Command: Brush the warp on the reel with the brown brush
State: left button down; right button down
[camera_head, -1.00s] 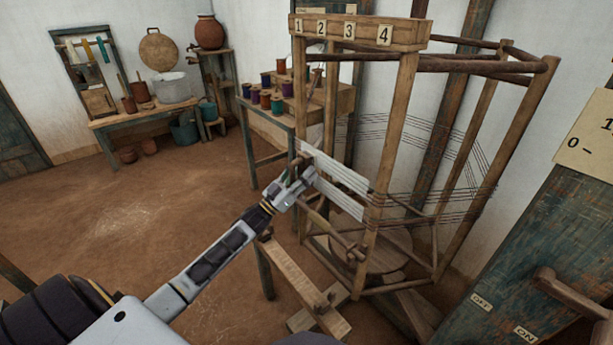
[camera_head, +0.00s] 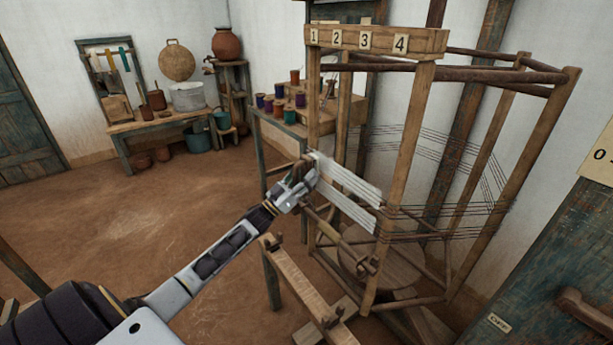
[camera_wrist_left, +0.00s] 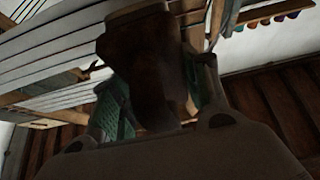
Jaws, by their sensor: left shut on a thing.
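My left gripper (camera_head: 296,192) is shut on the brown brush (camera_head: 304,176) at the left front of the wooden reel (camera_head: 412,150). In the left wrist view the brush (camera_wrist_left: 145,65) shows as a dark brown block between my gripper's green finger pads (camera_wrist_left: 160,115). White warp strands (camera_head: 348,182) run across the front of the reel, and dark strands continue round its right side. The brush is at the left end of the white strands; I cannot tell whether it touches them. The warp (camera_wrist_left: 50,50) passes behind the brush in the left wrist view. My right gripper is not in view.
A rail numbered 1 to 4 (camera_head: 375,41) tops the reel. A table with colored spools (camera_head: 290,116) stands behind it. A wooden beam (camera_head: 300,285) lies in front. A blue-green cabinet (camera_head: 545,260) with a handle is at right. Floor at left is clear.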

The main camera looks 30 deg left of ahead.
pick_arm(q)
jog(key=shift+s, duration=0.15)
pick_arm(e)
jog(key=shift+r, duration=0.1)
